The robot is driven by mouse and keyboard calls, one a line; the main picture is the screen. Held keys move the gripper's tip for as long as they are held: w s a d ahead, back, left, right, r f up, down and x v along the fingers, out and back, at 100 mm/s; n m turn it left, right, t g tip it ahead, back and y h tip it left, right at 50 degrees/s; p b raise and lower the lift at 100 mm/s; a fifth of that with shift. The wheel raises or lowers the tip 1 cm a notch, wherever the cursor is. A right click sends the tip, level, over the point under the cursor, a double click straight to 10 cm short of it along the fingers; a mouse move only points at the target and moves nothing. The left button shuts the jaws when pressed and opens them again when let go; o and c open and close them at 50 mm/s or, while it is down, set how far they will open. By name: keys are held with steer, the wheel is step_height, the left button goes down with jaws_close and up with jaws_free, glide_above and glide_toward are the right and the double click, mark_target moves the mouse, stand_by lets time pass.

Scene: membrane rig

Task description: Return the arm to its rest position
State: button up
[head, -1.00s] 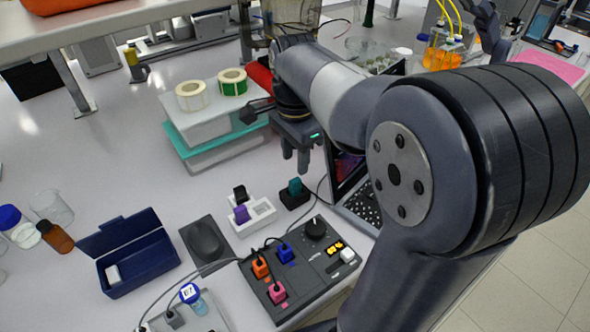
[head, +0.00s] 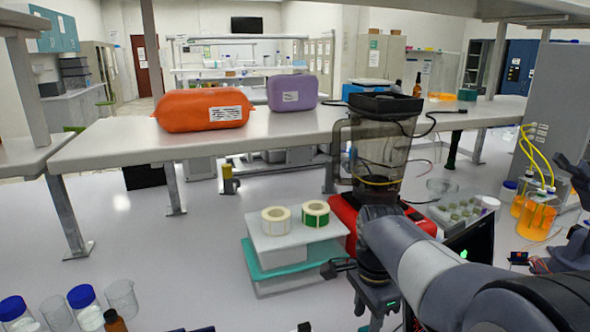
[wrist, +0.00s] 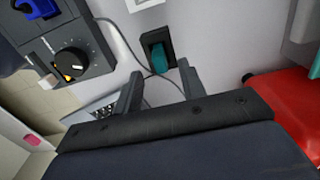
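My gripper (head: 376,318) is at the bottom of the head view, pointing down, with its fingertips cut off by the frame edge. My arm reaches in from the lower right. In the wrist view my gripper (wrist: 160,82) shows two dark fingers spread apart with nothing between them. Beyond the fingers, a small teal piece (wrist: 160,58) sits in a black holder on the bench, apart from the gripper.
A control box with a black knob (wrist: 70,62) is left in the wrist view. White and teal boxes (head: 285,243) carrying two tape rolls stand left of my arm. A red-based blender (head: 378,150) stands behind it. Orange-filled bottles (head: 535,218) are at right.

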mark_target(365, 329)
step_height(365, 329, down, 4)
steer(key=shift+f, duration=0.2)
steer(key=shift+r, duration=0.1)
stand_by(0.3)
step_height(365, 329, up, 10)
steer(key=shift+r+p, duration=0.1)
steer(key=shift+p, duration=0.2)
step_height(365, 329, down, 11)
steer(key=shift+r+b, duration=0.1)
steer(key=shift+b, duration=0.35)
step_height(365, 329, up, 9)
steer(key=p, duration=0.6)
steer(key=shift+f, duration=0.25)
